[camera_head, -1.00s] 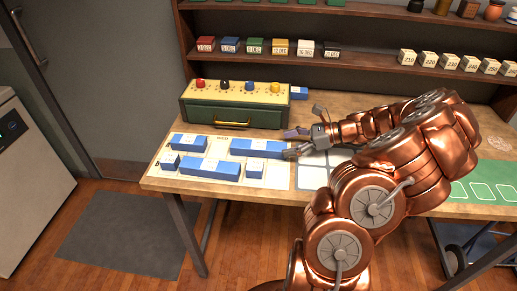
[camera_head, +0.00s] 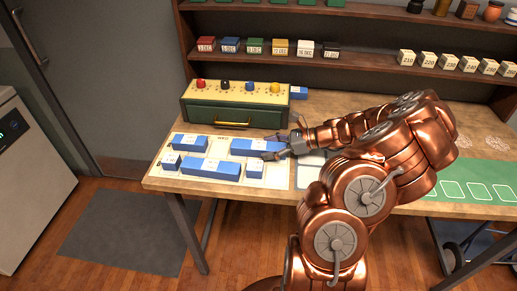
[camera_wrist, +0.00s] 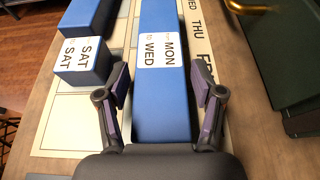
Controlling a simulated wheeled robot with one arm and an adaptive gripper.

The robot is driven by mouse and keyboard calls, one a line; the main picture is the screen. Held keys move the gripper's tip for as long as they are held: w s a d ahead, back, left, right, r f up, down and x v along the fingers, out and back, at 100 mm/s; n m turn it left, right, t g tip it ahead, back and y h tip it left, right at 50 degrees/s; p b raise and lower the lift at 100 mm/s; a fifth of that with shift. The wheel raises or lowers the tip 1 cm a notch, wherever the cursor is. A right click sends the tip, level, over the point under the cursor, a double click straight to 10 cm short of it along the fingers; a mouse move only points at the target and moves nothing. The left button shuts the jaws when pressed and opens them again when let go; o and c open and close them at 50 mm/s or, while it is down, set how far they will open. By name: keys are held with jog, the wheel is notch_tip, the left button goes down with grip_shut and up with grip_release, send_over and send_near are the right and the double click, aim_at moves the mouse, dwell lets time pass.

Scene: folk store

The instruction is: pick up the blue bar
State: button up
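Several blue bars and blocks with white labels lie on a calendar sheet at the table's left end. One long blue bar (camera_head: 248,147), labelled MON TO WED in the wrist view (camera_wrist: 162,90), lies nearest my gripper (camera_head: 272,147). In the wrist view my gripper (camera_wrist: 161,75) is open, with one finger on each side of this bar and small gaps visible. Its near end is hidden behind my gripper's body. A small blue block (camera_head: 255,168) labelled SAT TO SAT lies beside it, left of my left finger in the wrist view (camera_wrist: 85,62).
Another long blue bar (camera_head: 212,168), a shorter bar (camera_head: 189,142) and a small block (camera_head: 171,161) share the sheet. A green box (camera_head: 235,116) with coloured knobs and a brass handle stands close behind. Shelves (camera_head: 290,53) rise at the back.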

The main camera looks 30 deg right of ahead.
jog(key=c, duration=1)
